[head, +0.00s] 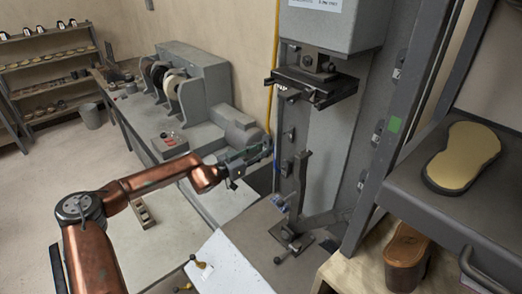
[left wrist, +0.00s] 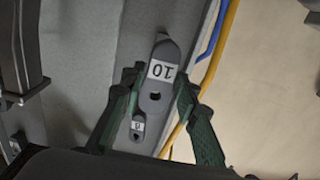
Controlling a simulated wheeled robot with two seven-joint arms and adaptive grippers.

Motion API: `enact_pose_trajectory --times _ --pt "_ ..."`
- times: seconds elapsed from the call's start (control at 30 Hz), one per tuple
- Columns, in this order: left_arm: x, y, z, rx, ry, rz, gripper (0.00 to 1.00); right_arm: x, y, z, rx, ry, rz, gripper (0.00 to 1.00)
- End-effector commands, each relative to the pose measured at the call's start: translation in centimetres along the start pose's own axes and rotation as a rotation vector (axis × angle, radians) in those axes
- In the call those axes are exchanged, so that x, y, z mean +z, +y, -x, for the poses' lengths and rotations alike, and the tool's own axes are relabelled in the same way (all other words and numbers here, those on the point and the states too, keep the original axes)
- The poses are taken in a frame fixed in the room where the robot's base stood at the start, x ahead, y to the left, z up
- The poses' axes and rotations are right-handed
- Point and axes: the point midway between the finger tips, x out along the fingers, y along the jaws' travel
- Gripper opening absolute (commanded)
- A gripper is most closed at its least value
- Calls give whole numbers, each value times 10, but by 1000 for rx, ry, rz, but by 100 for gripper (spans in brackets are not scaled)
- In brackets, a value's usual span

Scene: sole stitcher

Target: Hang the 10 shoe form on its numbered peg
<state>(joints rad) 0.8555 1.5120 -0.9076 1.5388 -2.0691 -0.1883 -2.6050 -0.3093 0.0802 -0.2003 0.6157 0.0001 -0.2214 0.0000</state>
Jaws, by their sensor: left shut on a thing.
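The 10 shoe form (left wrist: 158,84) is a dark grey, rounded piece with a white label reading 10, upside down in the left wrist view. It has a dark hole near its lower end. My left gripper (head: 264,150) is at the left side of the grey machine column in the head view. In the left wrist view its two green fingers (left wrist: 158,98) are on either side of the form, shut on it. My right gripper is not in view.
The stitcher's column (head: 325,140) stands close beside my left gripper. A yellow pipe (left wrist: 215,65) and a blue one run nearby. A white board (head: 232,268) lies below. A tan sole (head: 463,156) rests on the right shelf, and a brown shoe (head: 407,250) stands beneath it.

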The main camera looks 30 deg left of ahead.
Motion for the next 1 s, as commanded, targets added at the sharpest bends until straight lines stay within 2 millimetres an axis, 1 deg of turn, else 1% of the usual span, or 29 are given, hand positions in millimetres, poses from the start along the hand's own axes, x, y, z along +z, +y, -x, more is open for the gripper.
enact_pose_trajectory --times 0.03,0.17,0.33,0.47,0.7,1.0 --pt "-6 2 -6 3 7 0 0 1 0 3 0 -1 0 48" --pt "-5 2 -17 3 7 0 0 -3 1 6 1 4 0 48" --pt "-5 3 -32 4 7 1 0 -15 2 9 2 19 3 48" --pt "-5 4 -44 7 6 -2 0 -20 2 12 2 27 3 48" --pt "-3 5 -63 7 5 0 0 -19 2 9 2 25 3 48" --pt "-3 4 -76 6 4 -2 0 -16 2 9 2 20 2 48"
